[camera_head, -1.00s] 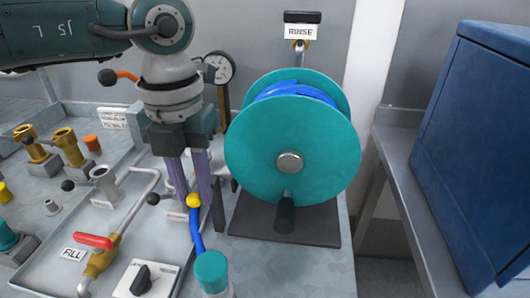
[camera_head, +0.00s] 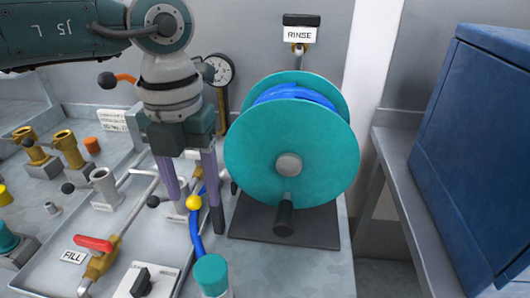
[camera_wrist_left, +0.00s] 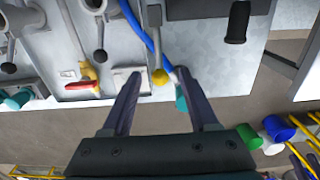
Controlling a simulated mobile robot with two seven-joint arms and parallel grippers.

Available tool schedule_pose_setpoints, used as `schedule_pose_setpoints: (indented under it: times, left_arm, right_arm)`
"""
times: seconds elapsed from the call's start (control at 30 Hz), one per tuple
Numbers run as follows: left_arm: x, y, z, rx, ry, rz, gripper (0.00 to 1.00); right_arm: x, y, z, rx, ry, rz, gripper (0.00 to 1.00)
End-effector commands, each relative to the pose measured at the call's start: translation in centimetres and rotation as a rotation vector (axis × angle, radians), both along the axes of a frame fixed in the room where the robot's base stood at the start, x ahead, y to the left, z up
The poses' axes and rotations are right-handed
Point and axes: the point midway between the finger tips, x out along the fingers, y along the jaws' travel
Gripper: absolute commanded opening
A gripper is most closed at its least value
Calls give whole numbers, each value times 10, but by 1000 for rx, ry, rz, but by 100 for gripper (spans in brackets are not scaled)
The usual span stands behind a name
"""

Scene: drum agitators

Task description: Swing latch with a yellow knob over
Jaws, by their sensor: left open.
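The latch's yellow knob (camera_head: 194,202) sits on the metal panel left of the hose reel. It also shows in the left wrist view (camera_wrist_left: 160,77), at the end of a thin grey arm. My left gripper (camera_head: 200,216) points down over the knob, with its fingers spread. In the left wrist view the knob lies between the fingertips (camera_wrist_left: 157,75), with space on both sides. The gripper holds nothing. A blue hose (camera_head: 197,240) passes close by the knob; the fingers partly hide the latch's base.
A teal hose reel (camera_head: 255,150) stands close to the right of my left gripper. A teal-capped container (camera_head: 211,272) is in front. A red-handled valve (camera_head: 93,243), a black rotary switch (camera_head: 141,283) and a grey pipe (camera_head: 143,205) lie left. A gauge (camera_head: 219,69) stands behind.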

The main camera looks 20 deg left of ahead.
Motion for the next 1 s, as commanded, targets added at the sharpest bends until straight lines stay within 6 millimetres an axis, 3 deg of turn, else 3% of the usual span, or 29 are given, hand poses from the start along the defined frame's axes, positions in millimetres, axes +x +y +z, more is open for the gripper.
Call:
schedule_pose_setpoints:
  times: [0.6,0.93,1.0]
  left_arm:
    - [0,0,84,0,-1,0,60]
    - [0,0,85,-2,0,0,60]
    - [-1,-10,83,-35,-4,-12,60]
  right_arm:
    - [0,-1,73,-4,0,3,50]
    - [0,-1,72,-4,0,3,50]
    - [0,-1,72,-4,-1,3,50]
